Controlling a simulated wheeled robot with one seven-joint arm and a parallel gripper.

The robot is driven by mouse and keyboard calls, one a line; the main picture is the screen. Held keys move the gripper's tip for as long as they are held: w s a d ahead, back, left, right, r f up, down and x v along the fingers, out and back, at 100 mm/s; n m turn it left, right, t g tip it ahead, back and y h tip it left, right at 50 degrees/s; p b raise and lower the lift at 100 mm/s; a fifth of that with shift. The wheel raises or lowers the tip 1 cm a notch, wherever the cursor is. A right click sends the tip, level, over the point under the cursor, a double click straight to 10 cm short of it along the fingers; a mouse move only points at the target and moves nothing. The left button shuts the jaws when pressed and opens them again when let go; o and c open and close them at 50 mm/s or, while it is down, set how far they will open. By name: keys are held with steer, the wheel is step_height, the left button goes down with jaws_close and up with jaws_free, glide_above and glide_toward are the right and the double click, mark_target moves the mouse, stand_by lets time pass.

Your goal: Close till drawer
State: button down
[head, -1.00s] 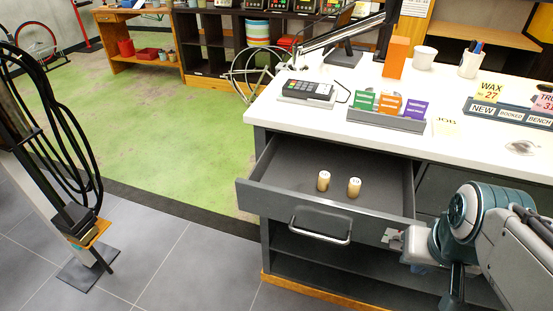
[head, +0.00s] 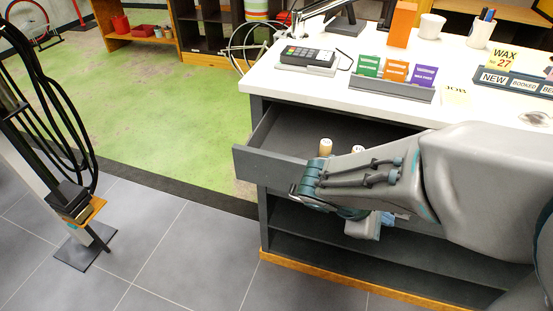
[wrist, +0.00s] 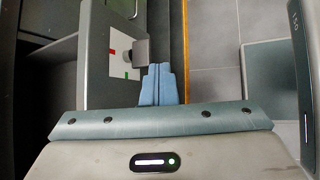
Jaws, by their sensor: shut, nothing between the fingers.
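The grey till drawer (head: 265,165) stands open under the white counter in the head view. Two small cream cylinders, one at the left (head: 325,147) and one at the right (head: 357,149), stand inside it. My arm covers the drawer's right part and its front handle in that view. In the wrist view, a grey panel that looks like the drawer front (wrist: 102,88) lies left of my gripper (wrist: 159,70), with a white plate with red and green marks. My blue fingers are shut, empty, and close beside that panel; I cannot tell whether they touch it.
The white counter (head: 300,85) holds a card terminal (head: 307,57), a card rack (head: 390,88), an orange box (head: 402,24) and a pen cup (head: 481,32). Open shelves lie below the drawer. A cable stand (head: 75,200) is at left; the grey floor between is clear.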

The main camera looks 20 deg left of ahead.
mark_target(291, 198)
steer(key=a+n+t+y+b, duration=0.1)
steer(key=a+n+t, duration=0.2)
steer(key=a, duration=0.3)
steer(key=w+a+f+n+t+y+b, duration=0.1)
steer(key=a+n+t, duration=0.3)
steer(key=a+n, duration=0.2)
steer(key=w+a+f+n+t+y+b, duration=0.1)
steer(key=a+n+t, duration=0.3)
steer(key=a, duration=0.4)
steer(key=shift+n, duration=0.6)
steer(key=s+a+n+t+y, duration=0.3)
steer(key=a+n+y, duration=0.2)
steer(key=a, duration=0.3)
steer(key=w, duration=0.9)
steer(key=w+d, duration=0.1)
steer(key=w, duration=0.4)
steer(key=shift+f, duration=0.1)
steer(key=shift+a+b, duration=0.15)
steer(key=shift+b, duration=0.15)
